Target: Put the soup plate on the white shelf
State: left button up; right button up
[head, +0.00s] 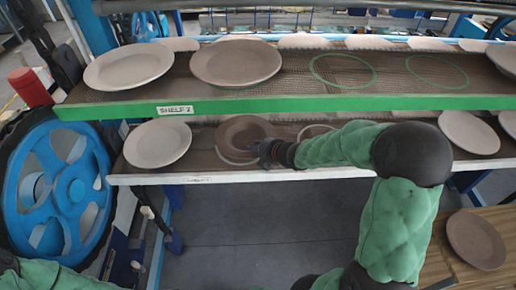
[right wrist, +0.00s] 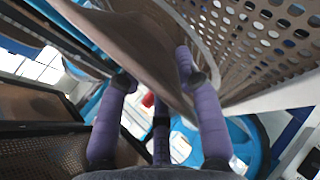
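The soup plate (head: 240,131) is a dark brown round plate at the white shelf (head: 230,177), the lower shelf in the head view. It sits over a pale ring mark, whose near edge shows below it. My right gripper (head: 264,150) is at the plate's right edge. In the right wrist view, the purple fingers of this gripper (right wrist: 158,82) are on both sides of the brown plate's rim (right wrist: 140,40) and grip it. Whether the plate's underside touches the shelf is not clear. My left gripper is out of view; only part of that arm shows at lower left.
A pale plate (head: 157,143) stands left of the soup plate, and more plates (head: 468,132) are at the right. The green-edged shelf (head: 300,104) hangs above with plates (head: 236,62) and empty green rings. A brown plate (head: 476,239) lies on a wooden surface at lower right.

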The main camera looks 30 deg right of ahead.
jog(key=shift+r, duration=0.15)
jog(key=p+v, duration=0.4)
jog(key=v, duration=0.8)
jog(key=shift+a, duration=0.1)
